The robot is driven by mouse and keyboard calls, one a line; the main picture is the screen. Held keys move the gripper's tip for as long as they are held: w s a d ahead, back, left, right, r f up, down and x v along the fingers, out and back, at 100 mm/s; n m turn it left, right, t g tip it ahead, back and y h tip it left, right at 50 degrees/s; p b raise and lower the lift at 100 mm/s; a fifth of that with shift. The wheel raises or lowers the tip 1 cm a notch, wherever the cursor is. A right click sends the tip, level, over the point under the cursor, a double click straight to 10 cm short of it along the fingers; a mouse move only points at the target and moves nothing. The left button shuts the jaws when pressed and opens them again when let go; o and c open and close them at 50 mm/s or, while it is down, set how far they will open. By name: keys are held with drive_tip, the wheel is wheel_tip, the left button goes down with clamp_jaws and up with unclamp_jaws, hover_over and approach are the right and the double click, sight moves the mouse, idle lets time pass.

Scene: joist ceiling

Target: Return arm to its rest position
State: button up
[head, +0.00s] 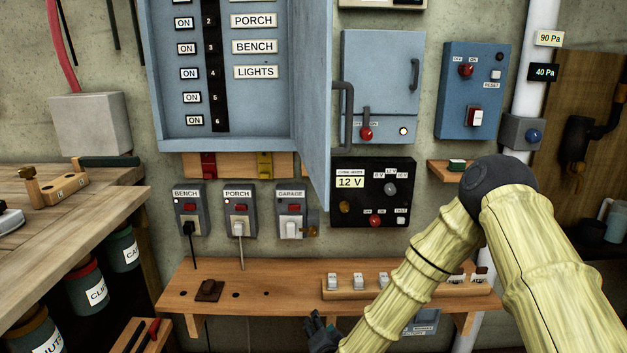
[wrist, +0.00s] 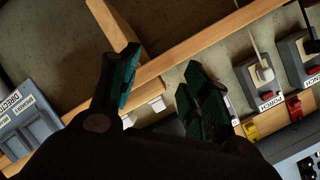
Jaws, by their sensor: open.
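My gripper (head: 321,325) is small and dark at the bottom of the head view, by the front edge of the wooden shelf (head: 262,292). My pale, bamboo-like arm bends at a dark elbow (head: 497,188) on the right and comes back down toward the gripper. In the wrist view my gripper (wrist: 164,72) has its two green-padded fingers spread apart. I see nothing held between them. The wrist view is tilted, with a wooden edge (wrist: 215,40) running behind the fingers.
The open blue breaker panel door (head: 312,100) juts out above the shelf. The black 12 V box (head: 357,212) and blue switch box (head: 473,90) are on the wall near my arm. A wooden rack (head: 345,293) of white pieces sits on the shelf. A workbench (head: 90,225) stands left.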

drive_tip(key=s+d+f+n+g, duration=0.2)
drive_tip(key=s+d+f+g, duration=0.25)
drive_tip(key=s+f, duration=0.55)
drive_tip(key=s+d+f+n+g, duration=0.3)
drive_tip(key=s+d+f, duration=0.2)
drive_tip(key=s+f, duration=0.5)
drive_tip(key=s+d+f+n+g+h, duration=0.1)
drive_tip(key=s+d+g, duration=0.35)
drive_tip(key=s, duration=0.75)
drive_tip(key=s+d+n+g+h, duration=0.1)
drive_tip(key=s+d+g, duration=0.1)
drive_tip(key=s+d, duration=0.75)
drive_tip(key=s+a+r+p, duration=0.1)
drive_tip(key=r+p, duration=1)
drive_tip(key=s+a+r+p, duration=0.1)
drive_tip(key=s+r+p, duration=0.1)
drive_tip(key=r+p, duration=1)
drive_tip(key=shift+s+a+n, duration=0.25)
drive_tip(key=shift+n, duration=0.05)
